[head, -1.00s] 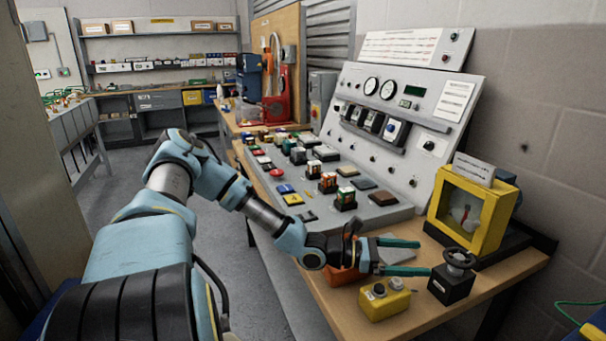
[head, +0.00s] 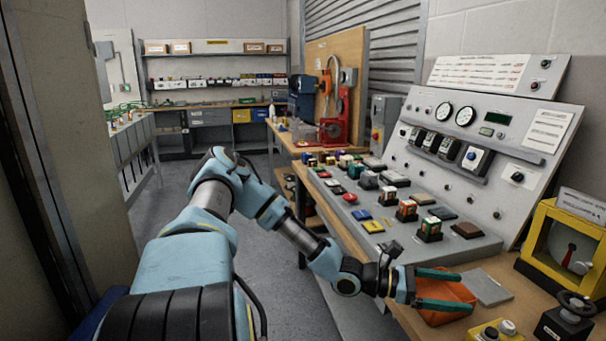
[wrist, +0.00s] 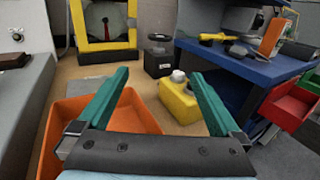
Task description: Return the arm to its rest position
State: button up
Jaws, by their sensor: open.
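My gripper (head: 455,289) is at the end of my outstretched arm, over the wooden bench by the front of the control panel. Its two green fingers are apart with nothing between them. In the wrist view my gripper (wrist: 165,95) is also open and empty. An orange tray (head: 447,298) lies below the fingers on the bench, partly hidden by them. In the wrist view the orange tray (wrist: 130,112) shows beneath and left of the fingers.
The sloped control panel (head: 470,160) stands behind the bench. A yellow button box (head: 497,330), a black handwheel block (head: 565,322) and a yellow-framed case (head: 560,245) stand to the right. A blue table (wrist: 250,62) shows in the wrist view. Grey floor lies open left of the bench.

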jog(key=shift+s+a+f+m+g+y, duration=0.2)
jog(key=shift+s+a+m+g+y, duration=0.05)
jog(key=shift+s+a+m+y, duration=0.25)
jog(key=shift+s+a+f+m+g+y, duration=0.25)
jog(key=shift+s+a+m+y, duration=0.1)
jog(key=shift+m, duration=0.25)
jog(key=s+a+f+m+y, duration=0.1)
jog(key=a+m+y, duration=0.85)
jog(key=a, duration=0.85)
jog(key=w+a+r+m+t+y, duration=0.1)
jog(key=a+r+m+t+y, duration=0.1)
jog(key=a+r, duration=0.4)
jog(key=w+a+r+m+t+y, duration=0.2)
jog(key=a+r+t+y, duration=0.2)
jog(key=a+r, duration=0.3)
jog(key=a+t, duration=0.1)
jog(key=a, duration=0.4)
jog(key=shift+a+m, duration=0.35)
jog(key=shift+a, duration=0.05)
jog(key=shift+w, duration=0.1)
